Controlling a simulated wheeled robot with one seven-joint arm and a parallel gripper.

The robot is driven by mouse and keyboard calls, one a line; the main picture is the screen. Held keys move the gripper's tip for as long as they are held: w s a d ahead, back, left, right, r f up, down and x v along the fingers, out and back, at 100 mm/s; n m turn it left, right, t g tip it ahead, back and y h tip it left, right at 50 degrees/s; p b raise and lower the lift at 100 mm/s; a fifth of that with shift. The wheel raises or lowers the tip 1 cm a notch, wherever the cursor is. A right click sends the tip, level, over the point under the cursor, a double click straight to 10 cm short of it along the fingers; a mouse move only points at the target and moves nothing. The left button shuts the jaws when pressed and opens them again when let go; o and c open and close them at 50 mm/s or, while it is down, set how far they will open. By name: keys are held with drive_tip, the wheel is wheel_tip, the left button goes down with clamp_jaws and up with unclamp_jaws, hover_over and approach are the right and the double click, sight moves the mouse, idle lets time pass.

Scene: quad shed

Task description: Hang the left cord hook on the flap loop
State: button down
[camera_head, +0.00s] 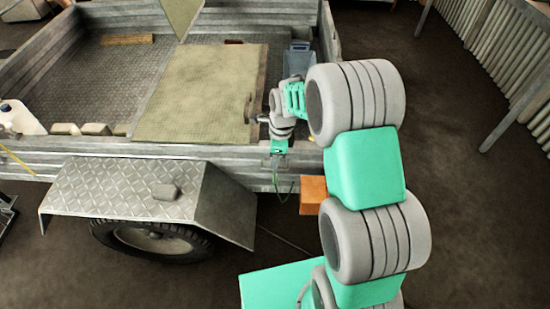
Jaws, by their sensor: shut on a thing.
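The flap (190,100) is a tan-green panel lying across the trailer bed. A small dark piece (249,108) at its right edge may be the flap loop, but it is too small to be sure. My gripper (277,158) points down at the trailer's near side wall, close to its right corner and to the right of the flap. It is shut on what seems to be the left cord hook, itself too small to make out. A thin green cord (284,192) hangs in a loop just below the gripper. The fingertips are hard to see.
The trailer's metal side wall (200,148) runs below the flap. An orange block (313,194) sits beside the corner. A checker-plate fender (125,190) with a small grey object (165,192) covers the wheel. A white jug (20,118) stands at left. Floor at right is clear.

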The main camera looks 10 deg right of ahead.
drive_tip(key=shift+f, duration=0.15)
drive_tip(key=c, duration=1.8)
unclamp_jaws()
drive_tip(key=shift+f, duration=0.1)
drive_tip(key=o, duration=0.5)
drive_tip(key=shift+b, duration=0.45)
